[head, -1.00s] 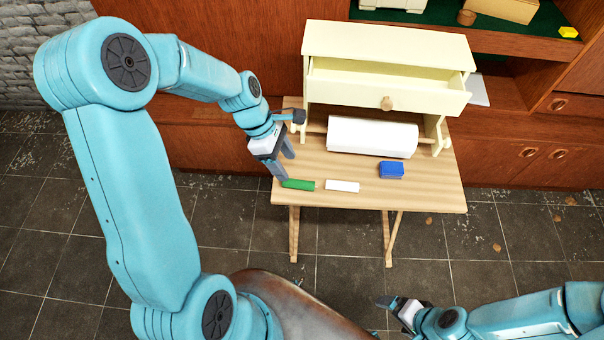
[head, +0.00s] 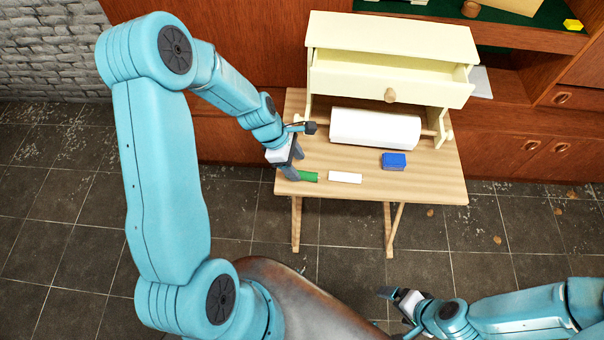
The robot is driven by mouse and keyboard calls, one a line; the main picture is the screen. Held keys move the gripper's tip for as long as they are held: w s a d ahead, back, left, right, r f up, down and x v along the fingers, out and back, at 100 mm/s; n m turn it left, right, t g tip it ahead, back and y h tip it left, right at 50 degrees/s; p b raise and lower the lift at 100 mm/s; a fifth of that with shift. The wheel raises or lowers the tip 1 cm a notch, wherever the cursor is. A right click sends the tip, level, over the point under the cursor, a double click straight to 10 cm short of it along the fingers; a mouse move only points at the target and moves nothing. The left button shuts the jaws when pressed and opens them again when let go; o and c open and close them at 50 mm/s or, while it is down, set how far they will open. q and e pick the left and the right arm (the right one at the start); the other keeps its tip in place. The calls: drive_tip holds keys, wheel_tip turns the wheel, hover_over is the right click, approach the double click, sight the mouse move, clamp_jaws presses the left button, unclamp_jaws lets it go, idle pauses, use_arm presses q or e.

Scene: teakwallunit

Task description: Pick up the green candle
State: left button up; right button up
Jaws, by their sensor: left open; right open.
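The green candle (head: 309,177) lies on its side near the front left edge of the wooden table (head: 400,187). My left gripper (head: 293,174) is open at the candle's left end, and its fingers hide that end. I cannot tell whether the fingers touch the candle or straddle it. My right gripper (head: 392,296) is open and empty, low in the picture in front of the table, well away from the candle.
A white candle-like stick (head: 345,178) lies just right of the green candle. A blue block (head: 394,160) lies further right. Behind are a white roll (head: 375,129) and a cream cabinet (head: 388,35) with its drawer pulled out.

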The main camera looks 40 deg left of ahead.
sight(301, 173)
use_arm(q)
drive_tip(key=x, duration=0.4)
drive_tip(key=shift+a+f, duration=0.2)
drive_tip(key=shift+f, duration=0.1)
drive_tip(key=shift+s, duration=0.1)
drive_tip(key=c, duration=0.3)
clamp_jaws()
